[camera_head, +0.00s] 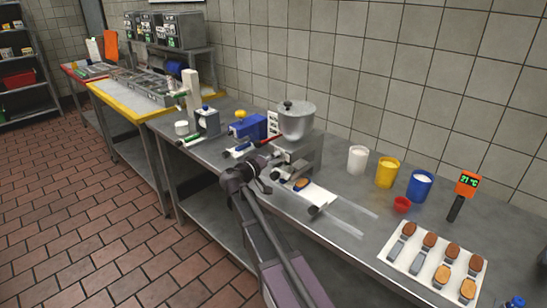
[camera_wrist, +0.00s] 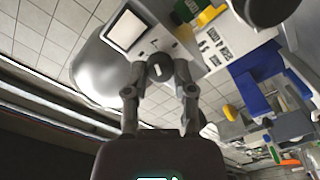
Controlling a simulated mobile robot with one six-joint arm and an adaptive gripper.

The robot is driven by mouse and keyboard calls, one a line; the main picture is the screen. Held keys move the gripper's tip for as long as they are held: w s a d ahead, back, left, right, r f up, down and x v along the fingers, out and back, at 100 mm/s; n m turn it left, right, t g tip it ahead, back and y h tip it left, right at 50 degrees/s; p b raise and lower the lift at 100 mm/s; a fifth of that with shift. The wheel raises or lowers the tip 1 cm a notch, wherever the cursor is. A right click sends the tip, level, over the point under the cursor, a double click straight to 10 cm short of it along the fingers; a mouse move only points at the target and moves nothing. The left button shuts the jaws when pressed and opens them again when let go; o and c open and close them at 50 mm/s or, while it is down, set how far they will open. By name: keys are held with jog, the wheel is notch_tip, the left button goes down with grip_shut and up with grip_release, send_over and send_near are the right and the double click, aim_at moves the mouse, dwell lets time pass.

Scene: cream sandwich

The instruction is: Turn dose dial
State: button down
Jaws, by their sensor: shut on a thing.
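The depositor machine has a silver hopper (camera_head: 297,118) on top of a grey body (camera_head: 303,158) on the steel counter. My gripper (camera_head: 268,170) is at the front left of this body in the head view. In the wrist view my gripper's two fingers (camera_wrist: 160,66) close around a small dark knob, the dose dial (camera_wrist: 160,70), below a pale screen on the machine's panel (camera_wrist: 150,40). The fingers hide much of the dial, so its setting cannot be read. The hopper shows at the left of the wrist view (camera_wrist: 100,75).
White (camera_head: 357,159), yellow (camera_head: 386,173) and blue (camera_head: 420,186) cups and a thermometer (camera_head: 466,186) stand to the right. A white mat (camera_head: 411,268) bears several biscuits. A blue device (camera_head: 249,129) stands left.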

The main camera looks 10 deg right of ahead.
jog(key=shift+w, duration=0.1)
jog(key=shift+c, duration=2.2)
grip_release()
jog(key=shift+a, duration=0.1)
jog(key=v, duration=1.2)
